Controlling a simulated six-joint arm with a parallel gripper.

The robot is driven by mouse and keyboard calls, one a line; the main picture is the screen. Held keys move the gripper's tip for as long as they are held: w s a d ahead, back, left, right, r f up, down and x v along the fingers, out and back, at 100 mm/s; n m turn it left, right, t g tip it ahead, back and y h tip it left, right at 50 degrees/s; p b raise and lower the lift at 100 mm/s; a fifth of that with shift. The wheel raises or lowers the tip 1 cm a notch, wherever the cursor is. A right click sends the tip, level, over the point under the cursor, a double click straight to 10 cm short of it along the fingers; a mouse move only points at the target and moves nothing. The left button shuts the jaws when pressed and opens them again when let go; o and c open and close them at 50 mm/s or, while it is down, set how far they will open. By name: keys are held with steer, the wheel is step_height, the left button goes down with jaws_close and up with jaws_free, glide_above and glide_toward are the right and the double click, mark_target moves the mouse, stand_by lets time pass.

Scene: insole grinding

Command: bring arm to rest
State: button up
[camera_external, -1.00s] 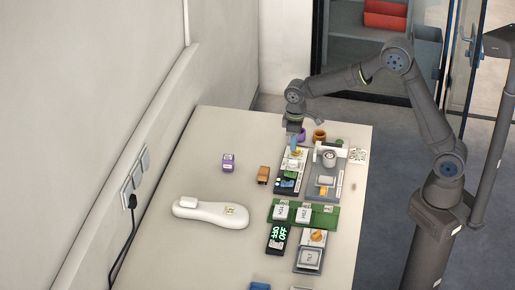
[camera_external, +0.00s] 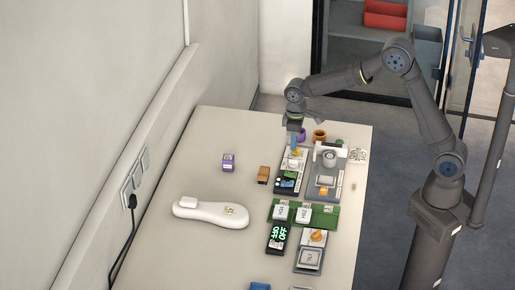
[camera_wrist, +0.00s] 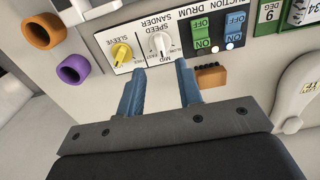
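My gripper (camera_wrist: 160,88) shows in the wrist view as two blue fingers with a clear gap between them and nothing held. In the external view my gripper (camera_external: 294,142) hangs over the far end of the control panel (camera_external: 281,183), pointing down. In the wrist view the fingers lie in front of the sander speed dial (camera_wrist: 162,44), which is white, and beside the yellow sleeve knob (camera_wrist: 122,53). Whether the fingertips touch the panel cannot be told.
Green and blue switches (camera_wrist: 202,36) sit beside the dial. Orange and purple rings (camera_wrist: 74,68) lie at the panel's end. A white insole-shaped device (camera_external: 211,213), a purple block (camera_external: 228,162) and a brown block (camera_external: 263,174) stand on the table (camera_external: 175,255). Its left side is mostly clear.

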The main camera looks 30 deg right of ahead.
mark_target(293, 159)
step_height(293, 159, down, 7)
steer(key=shift+f, duration=0.4)
steer(key=n, duration=0.5)
steer(key=shift+r+n, duration=0.1)
steer(key=shift+n, duration=0.3)
steer(key=n, duration=0.6)
steer(key=shift+w+r, duration=0.1)
steer(key=shift+r, duration=1.05)
